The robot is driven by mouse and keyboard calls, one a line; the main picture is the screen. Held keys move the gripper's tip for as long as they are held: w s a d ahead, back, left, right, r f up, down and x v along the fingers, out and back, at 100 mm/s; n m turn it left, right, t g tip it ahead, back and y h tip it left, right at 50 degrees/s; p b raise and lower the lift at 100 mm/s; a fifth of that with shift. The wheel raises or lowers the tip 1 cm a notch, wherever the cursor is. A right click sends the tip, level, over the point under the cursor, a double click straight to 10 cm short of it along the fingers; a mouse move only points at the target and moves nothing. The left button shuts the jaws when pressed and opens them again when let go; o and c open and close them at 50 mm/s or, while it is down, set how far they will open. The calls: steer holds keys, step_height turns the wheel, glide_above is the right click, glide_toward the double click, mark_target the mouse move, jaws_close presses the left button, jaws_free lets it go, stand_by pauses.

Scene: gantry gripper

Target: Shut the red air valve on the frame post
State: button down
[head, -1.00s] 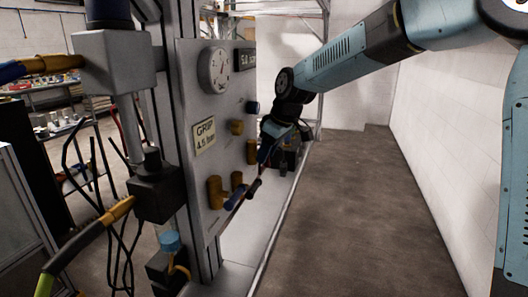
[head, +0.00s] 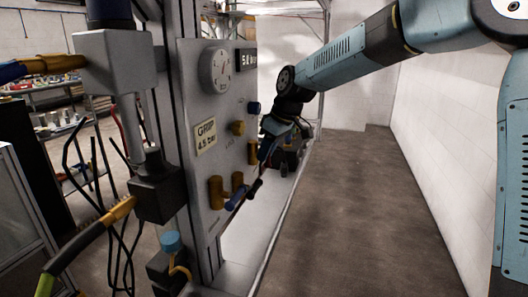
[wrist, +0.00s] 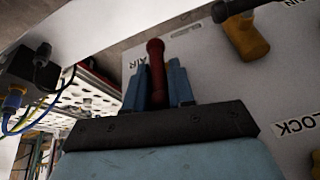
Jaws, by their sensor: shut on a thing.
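In the wrist view, the red valve handle (wrist: 156,72) stands between the two blue fingers of my gripper (wrist: 158,85). The fingers are shut on it, and its rounded top sticks out above them. The label AIR is on the grey panel (wrist: 205,70) beside it. In the head view, my gripper (head: 264,152) is at the right edge of the upright panel (head: 212,100), low down. The red handle cannot be made out clearly there, and the valve body is hidden behind my gripper.
Brass fittings (head: 215,192) and a blue and black handle (head: 237,198) stick out of the panel below my gripper. A round gauge (head: 216,70) and a GRIP label (head: 205,137) sit higher. Cables hang at left. The floor (head: 350,210) to the right is clear.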

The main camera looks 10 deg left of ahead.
steer(key=m+g+y, duration=0.1)
steer(key=g, duration=0.4)
steer(key=f+m+g+y, duration=0.1)
steer(key=g, duration=0.4)
steer(key=w+m+g+y, duration=0.1)
steer(key=m+g, duration=0.1)
steer(key=g, duration=0.3)
steer(key=shift+w+d+f+g, duration=0.1)
steer(key=shift+d+f+g, duration=0.1)
steer(key=shift+d+g, duration=0.15)
stand_by(0.6)
steer(key=c, duration=1.1)
jaws_free()
steer(key=f+v, duration=0.1)
steer(key=v, duration=1.2)
steer(key=shift+w+d+r, duration=0.25)
steer(key=shift+w+r, duration=0.05)
